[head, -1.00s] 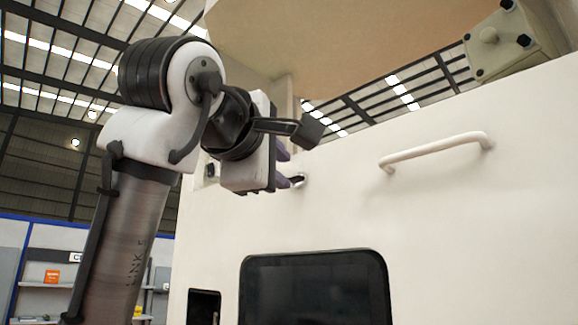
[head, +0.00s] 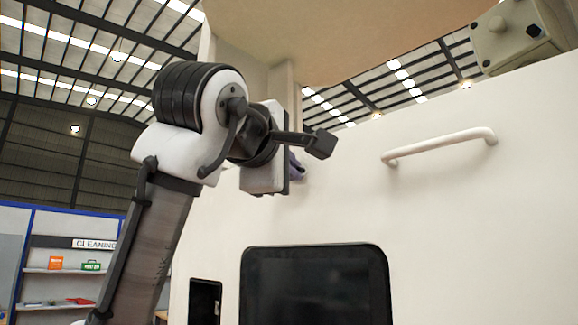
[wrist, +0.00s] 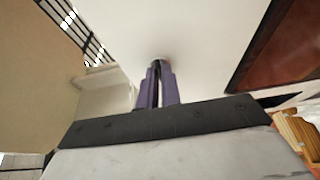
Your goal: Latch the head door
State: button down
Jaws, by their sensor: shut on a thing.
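The head door (head: 330,210) is the large cream front panel in the head view, with a pale bar handle (head: 440,146) at its upper right. It looks flush, but its edges are not clear enough to tell if it is fully closed. My gripper (head: 297,169) is at the panel's upper left. In the wrist view its purple fingers (wrist: 157,82) are close together and reach the panel. They are shut on the small latch (wrist: 162,61), which is mostly hidden between the fingertips. The latch's angle cannot be told.
A dark screen (head: 315,285) and a small dark recess (head: 205,302) sit lower on the panel. A tan overhang (head: 340,40) is above my arm. A beige box with dark bolts (head: 520,38) is at the upper right. Shelves (head: 65,270) stand far left.

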jog(key=shift+f+m, duration=0.1)
jog(key=shift+m, duration=0.3)
jog(key=shift+w+a+f+m+g+h, duration=0.1)
jog(key=shift+m+h, duration=1.4)
jog(key=shift+m, duration=2.1)
jog(key=shift+w+a+f+m+g+h, duration=0.15)
jog(key=shift+m+h, duration=1.35)
jog(key=shift+m, duration=2.1)
jog(key=shift+w+a+f+m+g+h, duration=0.1)
jog(key=shift+m+h, duration=1.4)
jog(key=shift+m, duration=2.1)
jog(key=c, duration=1.6)
grip_release()
